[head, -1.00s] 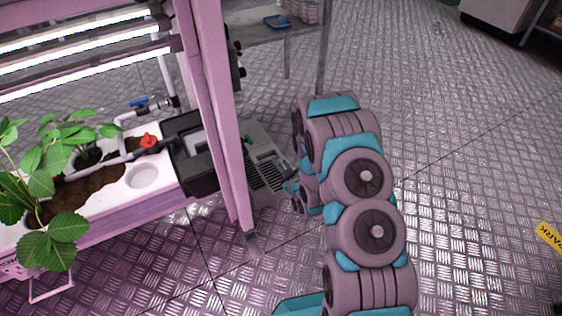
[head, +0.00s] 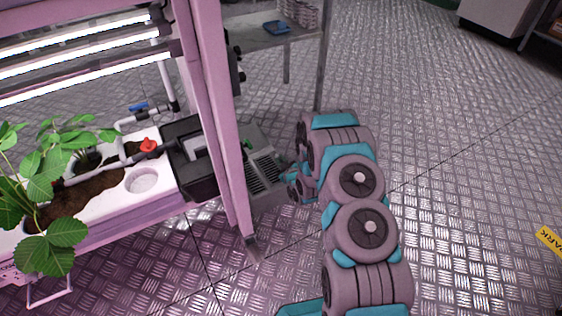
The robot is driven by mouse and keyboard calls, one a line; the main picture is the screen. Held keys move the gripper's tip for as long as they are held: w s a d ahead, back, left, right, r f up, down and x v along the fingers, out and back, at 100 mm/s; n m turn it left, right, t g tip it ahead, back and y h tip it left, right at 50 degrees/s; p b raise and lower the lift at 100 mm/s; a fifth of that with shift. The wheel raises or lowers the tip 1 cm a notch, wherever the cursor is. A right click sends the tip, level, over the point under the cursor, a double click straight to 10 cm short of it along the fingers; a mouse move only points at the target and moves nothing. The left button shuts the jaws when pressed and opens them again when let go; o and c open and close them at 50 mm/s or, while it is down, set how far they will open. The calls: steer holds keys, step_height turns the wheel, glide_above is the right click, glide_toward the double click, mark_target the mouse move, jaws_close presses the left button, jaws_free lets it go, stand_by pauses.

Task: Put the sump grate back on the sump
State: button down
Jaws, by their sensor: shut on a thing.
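The sump (head: 253,143) is a grey box on the floor, just behind the pink rack post, which hides part of it. The sump grate (head: 266,174) is a grey slotted panel over the sump's near part. I cannot tell whether it sits flush or is slightly raised. My gripper (head: 286,181) is at the grate's right edge, low beside the sump, and shut on the grate. Its fingertips are small and partly hidden by my arm.
The pink rack post (head: 212,120) stands close left of my gripper. A white planter (head: 142,181) with leafy plants and a black box (head: 191,160) lie left of it. A grey shelf (head: 260,38) stands behind.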

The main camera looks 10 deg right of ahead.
steer(key=c, duration=0.9)
jaws_free()
steer(key=v, duration=1.1)
steer(key=s+d+r+m+g+h, duration=0.35)
steer(key=s+r+g, duration=0.45)
steer(key=r, duration=0.7)
steer(key=s+a+r+m+g, duration=0.1)
steer(key=s+r, duration=0.4)
steer(key=s, duration=0.7)
steer(key=s+a+r+m+g+y, duration=0.1)
steer(key=s+r+g, duration=0.3)
steer(key=s, duration=0.8)
steer(key=s+a+r+m+g, duration=0.1)
steer(key=s+a+r+g, duration=0.1)
steer(key=s+r, duration=0.6)
steer(key=shift+s+a+m+g, duration=0.1)
steer(key=shift+s+a, duration=0.1)
steer(key=shift+s, duration=0.55)
steer(key=shift+s+a+m+g, duration=0.1)
steer(key=shift+s+a+m, duration=0.1)
steer(key=shift+s, duration=0.6)
steer(key=shift+s+a+m+g, duration=0.1)
steer(key=shift+s+a, duration=0.05)
steer(key=shift+s, duration=0.6)
